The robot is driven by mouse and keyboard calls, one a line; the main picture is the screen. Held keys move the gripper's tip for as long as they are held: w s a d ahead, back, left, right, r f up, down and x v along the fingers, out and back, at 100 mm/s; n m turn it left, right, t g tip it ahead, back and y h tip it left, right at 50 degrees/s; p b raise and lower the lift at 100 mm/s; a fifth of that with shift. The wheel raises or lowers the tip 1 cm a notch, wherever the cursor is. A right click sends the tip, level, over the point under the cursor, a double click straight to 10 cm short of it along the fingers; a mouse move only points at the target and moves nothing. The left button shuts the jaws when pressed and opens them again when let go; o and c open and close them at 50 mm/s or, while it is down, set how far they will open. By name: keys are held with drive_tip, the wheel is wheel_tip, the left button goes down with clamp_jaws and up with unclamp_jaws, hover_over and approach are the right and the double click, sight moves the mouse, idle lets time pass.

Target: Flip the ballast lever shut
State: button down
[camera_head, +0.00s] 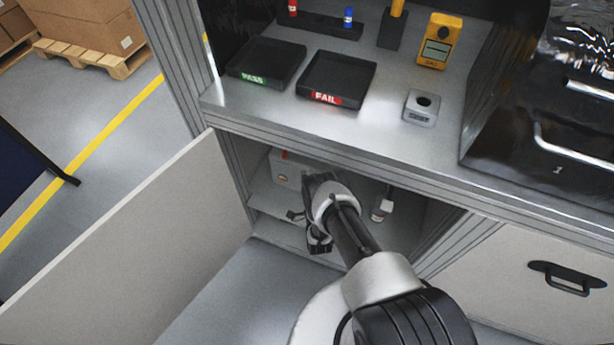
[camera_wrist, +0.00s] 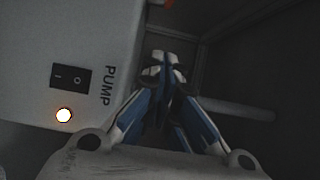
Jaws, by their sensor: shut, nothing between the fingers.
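My gripper (camera_wrist: 167,66) shows in the wrist view with its blue-and-grey fingers together and nothing between them. It is just right of a pale box marked PUMP (camera_wrist: 100,35), which carries a black rocker switch (camera_wrist: 70,76) and a glowing round lamp (camera_wrist: 64,115). In the head view the box (camera_head: 287,172) stands inside the open cabinet, partly behind my arm. I cannot clearly identify the ballast lever. A small orange part (camera_wrist: 169,3) shows at the top edge of the wrist view, but I cannot tell what it is.
A pipe (camera_wrist: 240,110) runs right of the fingers. A small pale fitting (camera_head: 382,207) is right of my arm in the cabinet. The cabinet door (camera_head: 140,240) stands open at left. The bench above holds PASS (camera_head: 266,62) and FAIL (camera_head: 337,78) trays.

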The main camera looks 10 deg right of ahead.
sight(306, 167)
drive_tip(key=w+b, duration=0.1)
drive_tip(key=w, duration=0.1)
drive_tip(key=w+b, duration=0.1)
drive_tip(key=w, duration=0.2)
drive_tip(key=w+b, duration=0.1)
drive_tip(key=w, duration=0.1)
drive_tip(key=shift+w+d+f, duration=0.2)
drive_tip(key=shift+d, duration=0.2)
drive_tip(key=shift+w+a+r+b, duration=0.1)
drive_tip(key=shift+w+a+b, duration=0.25)
drive_tip(key=shift+a, duration=0.6)
drive_tip(key=shift+w+a+r+b, duration=0.1)
drive_tip(key=shift+w+a, duration=0.3)
drive_tip(key=shift+a, duration=0.55)
